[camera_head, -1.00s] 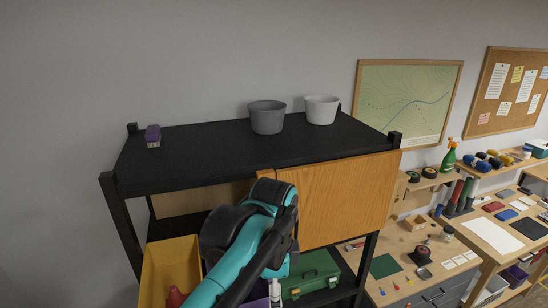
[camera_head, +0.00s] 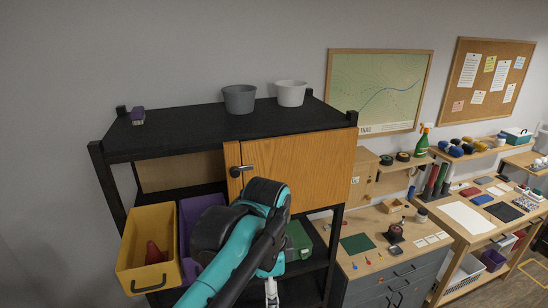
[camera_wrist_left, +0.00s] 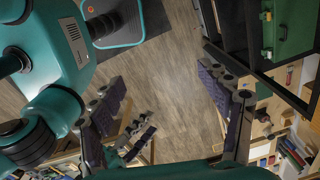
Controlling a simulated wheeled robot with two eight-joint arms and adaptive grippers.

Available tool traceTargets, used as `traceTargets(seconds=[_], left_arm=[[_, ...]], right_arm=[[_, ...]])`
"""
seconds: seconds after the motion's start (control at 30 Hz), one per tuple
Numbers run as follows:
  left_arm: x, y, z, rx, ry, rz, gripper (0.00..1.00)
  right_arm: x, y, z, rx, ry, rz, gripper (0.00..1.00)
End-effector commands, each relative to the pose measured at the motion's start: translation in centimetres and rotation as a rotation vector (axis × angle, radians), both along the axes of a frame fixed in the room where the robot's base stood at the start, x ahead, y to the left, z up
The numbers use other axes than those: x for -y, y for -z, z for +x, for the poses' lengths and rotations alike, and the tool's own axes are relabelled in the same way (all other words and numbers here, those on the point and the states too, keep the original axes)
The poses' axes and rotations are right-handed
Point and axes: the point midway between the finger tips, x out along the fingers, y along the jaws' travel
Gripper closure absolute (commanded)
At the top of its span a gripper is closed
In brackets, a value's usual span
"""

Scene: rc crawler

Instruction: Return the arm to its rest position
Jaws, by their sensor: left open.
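My left arm comes in from the bottom in the head view, teal and black, with its elbow bent in front of the shelf unit. Its gripper is not clearly seen there. My teal base (camera_wrist_left: 118,22) is at the top of that view.
The black shelf unit (camera_head: 190,135) carries two pots, a grey one (camera_head: 239,99) and a white one (camera_head: 291,93). Below are a yellow bin (camera_head: 150,240), a purple bin (camera_head: 195,215) and a green toolbox (camera_wrist_left: 290,28). A workbench (camera_head: 375,240) stands to the right.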

Motion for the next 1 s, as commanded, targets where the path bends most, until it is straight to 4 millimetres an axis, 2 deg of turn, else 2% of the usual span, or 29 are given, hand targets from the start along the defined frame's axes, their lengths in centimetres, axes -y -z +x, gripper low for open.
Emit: traceTargets(seconds=[0.03,0.27,0.47,0.57,0.8,1.0], left_arm=[[-0.3,1.0,0.0,0.008,-0.021,-0.004,0.23],[-1.9,4.3,-0.2,0.05,-0.135,-0.026,0.23],[-4.1,9.2,-0.5,0.108,-0.298,-0.062,0.23],[-5.6,12.6,-0.8,0.147,-0.409,-0.09,0.23],[-10.4,24.5,-2.2,0.279,-0.789,-0.201,0.23],[-14.0,34.1,-3.5,0.387,-1.101,-0.319,0.23]], right_arm=[[0.0,0.8,0.0,0.0,0.0,0.0,0.6],[0.0,3.5,0.1,0.0,0.0,0.0,0.6],[0.0,7.3,0.1,0.0,0.0,0.0,0.6],[0.0,10.0,0.1,0.0,0.0,0.0,0.6],[-0.1,18.9,0.1,0.0,0.0,0.0,0.6],[-0.1,25.9,0.1,0.0,0.0,0.0,0.6]])
